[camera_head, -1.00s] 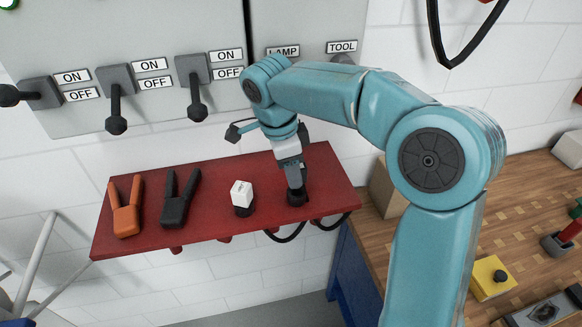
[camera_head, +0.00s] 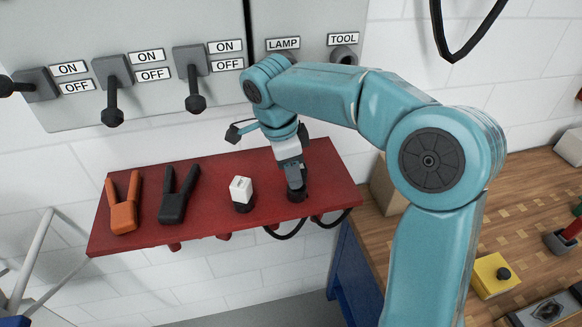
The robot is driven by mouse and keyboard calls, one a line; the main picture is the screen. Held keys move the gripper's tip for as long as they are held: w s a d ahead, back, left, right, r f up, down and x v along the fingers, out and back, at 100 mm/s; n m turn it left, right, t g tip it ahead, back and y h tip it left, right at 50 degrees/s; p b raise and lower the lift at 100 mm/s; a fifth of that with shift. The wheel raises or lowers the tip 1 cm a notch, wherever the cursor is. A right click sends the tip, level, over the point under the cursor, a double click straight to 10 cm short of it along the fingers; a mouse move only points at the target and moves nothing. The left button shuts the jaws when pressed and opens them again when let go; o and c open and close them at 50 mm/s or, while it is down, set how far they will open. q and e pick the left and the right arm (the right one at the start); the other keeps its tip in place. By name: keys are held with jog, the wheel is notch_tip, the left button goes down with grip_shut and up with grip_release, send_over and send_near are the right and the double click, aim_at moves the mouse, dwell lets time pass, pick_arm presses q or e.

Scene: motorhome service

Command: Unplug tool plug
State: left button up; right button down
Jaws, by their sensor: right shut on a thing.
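My right gripper (camera_head: 296,190) points down at the right part of the red shelf (camera_head: 140,235). It is shut on a dark plug (camera_head: 297,197) low at the shelf surface; the fingers hide most of it, and I cannot tell whether it is seated or slightly raised. A white plug (camera_head: 241,187) on a dark base stands on the shelf to the left, apart from the gripper. The TOOL label (camera_head: 342,39) is on the grey wall panel, with a round grey socket (camera_head: 344,55) below it. My left gripper is not in view.
Orange (camera_head: 124,214) and black (camera_head: 174,205) clamps lie on the shelf's left part. Several ON/OFF levers (camera_head: 194,98) stick out from the panel above. Black cables (camera_head: 288,231) hang below the shelf. A wooden bench (camera_head: 420,255) with a yellow box (camera_head: 493,276) is at right.

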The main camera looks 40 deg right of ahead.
jog(key=shift+w+f+b, duration=0.1)
jog(key=shift+f+b, duration=0.8)
jog(key=shift+f, duration=0.25)
jog(key=c, duration=0.5)
grip_release()
jog(key=shift+r, duration=0.1)
jog(key=shift+c, duration=0.2)
notch_tip(320, 180, up, 7)
jog(key=a, duration=0.1)
jog(key=shift+w+r, duration=0.2)
jog(key=shift+w, duration=0.1)
jog(key=shift+a, duration=0.1)
